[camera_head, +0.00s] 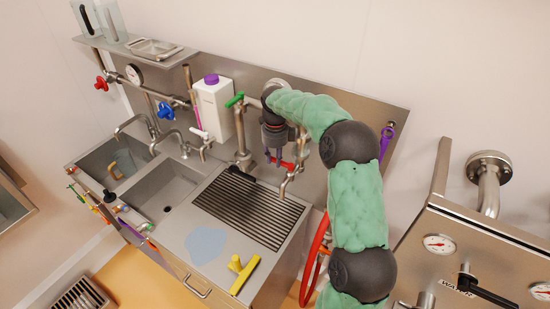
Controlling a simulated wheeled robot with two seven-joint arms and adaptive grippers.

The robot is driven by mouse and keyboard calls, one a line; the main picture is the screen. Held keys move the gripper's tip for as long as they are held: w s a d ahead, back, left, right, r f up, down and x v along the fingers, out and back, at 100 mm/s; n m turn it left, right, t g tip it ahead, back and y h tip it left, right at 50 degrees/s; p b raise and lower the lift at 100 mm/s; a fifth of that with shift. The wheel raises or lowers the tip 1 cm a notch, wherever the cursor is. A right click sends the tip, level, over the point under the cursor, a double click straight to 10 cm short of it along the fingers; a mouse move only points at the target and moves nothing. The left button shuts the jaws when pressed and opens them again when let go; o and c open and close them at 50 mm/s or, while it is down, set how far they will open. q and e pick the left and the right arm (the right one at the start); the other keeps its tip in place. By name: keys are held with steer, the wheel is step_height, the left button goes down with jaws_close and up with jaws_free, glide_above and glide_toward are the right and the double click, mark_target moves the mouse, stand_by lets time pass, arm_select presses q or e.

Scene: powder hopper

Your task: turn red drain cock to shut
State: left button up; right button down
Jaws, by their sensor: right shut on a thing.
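A red lever (287,166), which looks like the drain cock's handle, shows on a metal pipe with a bent spout (288,183) above the right end of the drainboard. My right gripper (274,159) reaches down to it from above, its arm curving in from the lower right. The fingers are shut on the red lever, and they and the wrist hide part of it. The lever's exact angle is hard to tell. My left gripper is not in view.
A green-handled cock (235,100) and a white jug with a purple cap (213,106) stand left of my gripper. A ribbed drainboard (250,207) lies below. A yellow squeegee (243,272) lies in front, and a red hose (316,250) hangs at right.

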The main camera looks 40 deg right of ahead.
steer(key=c, duration=1)
jaws_free()
